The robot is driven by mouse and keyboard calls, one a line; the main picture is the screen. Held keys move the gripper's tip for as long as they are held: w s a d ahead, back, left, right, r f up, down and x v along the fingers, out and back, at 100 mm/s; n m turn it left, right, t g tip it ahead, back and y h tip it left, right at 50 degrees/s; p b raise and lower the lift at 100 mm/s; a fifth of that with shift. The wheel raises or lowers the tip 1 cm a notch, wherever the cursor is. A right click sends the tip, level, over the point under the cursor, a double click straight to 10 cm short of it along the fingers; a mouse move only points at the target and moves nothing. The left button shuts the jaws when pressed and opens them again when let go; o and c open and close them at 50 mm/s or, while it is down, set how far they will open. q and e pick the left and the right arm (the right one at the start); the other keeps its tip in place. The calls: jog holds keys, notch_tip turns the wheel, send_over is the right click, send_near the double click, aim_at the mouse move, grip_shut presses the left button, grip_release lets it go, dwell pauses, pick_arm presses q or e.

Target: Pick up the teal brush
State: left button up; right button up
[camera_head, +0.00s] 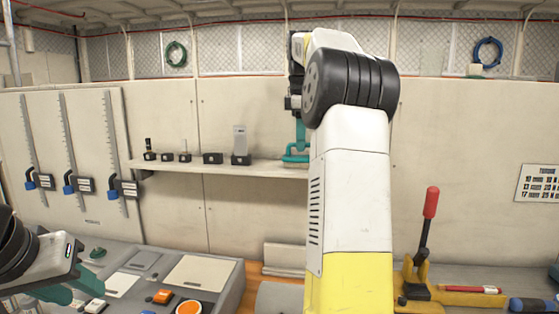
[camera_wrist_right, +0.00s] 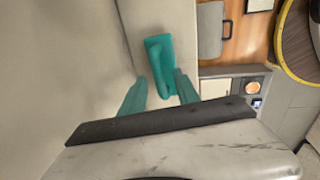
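The teal brush (camera_wrist_right: 157,55) lies at the end of the wall shelf (camera_head: 225,166). In the head view the brush (camera_head: 293,158) shows only partly, beside my right arm. My right gripper (camera_wrist_right: 160,78) has its two teal fingers apart. The near end of the brush reaches into the gap between them, closer to the right-hand finger; I cannot tell whether they touch. In the head view the right gripper is mostly hidden behind its own arm, with a teal finger just above the brush. My left gripper (camera_head: 72,286) is open and empty at the lower left, above the console.
Several small dark holders (camera_head: 213,158) stand on the shelf left of the brush. A grey console (camera_head: 225,285) with an orange button lies below. A red-handled lever (camera_head: 430,205) on a yellow base stands at the right. Clamps (camera_head: 124,187) hang on the left wall.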

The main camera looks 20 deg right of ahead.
grip_shut()
dwell(1.4)
